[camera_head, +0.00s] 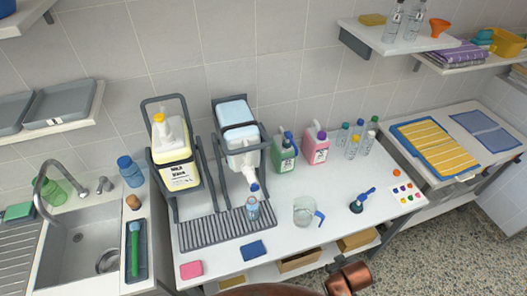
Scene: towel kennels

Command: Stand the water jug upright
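A white jug (243,150) with a pale blue base sits in a dark tilting cradle (216,135) on the counter. It is tipped forward, spout down towards the front; I take it as the water jug. A clear measuring jug with a blue handle (304,212) stands to the right. A copper-coloured part of my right gripper or arm (347,278) shows at the bottom edge, well in front of the cradle; its fingertips are not clear. My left gripper is not in view.
A yellow-filled jug (174,160) stands upright in a second cradle. A grey ribbed tray (212,229) lies in front. Green (284,152) and pink (316,146) containers stand to the right. A pink sponge (191,270) and a blue one (253,250) lie near the front edge.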

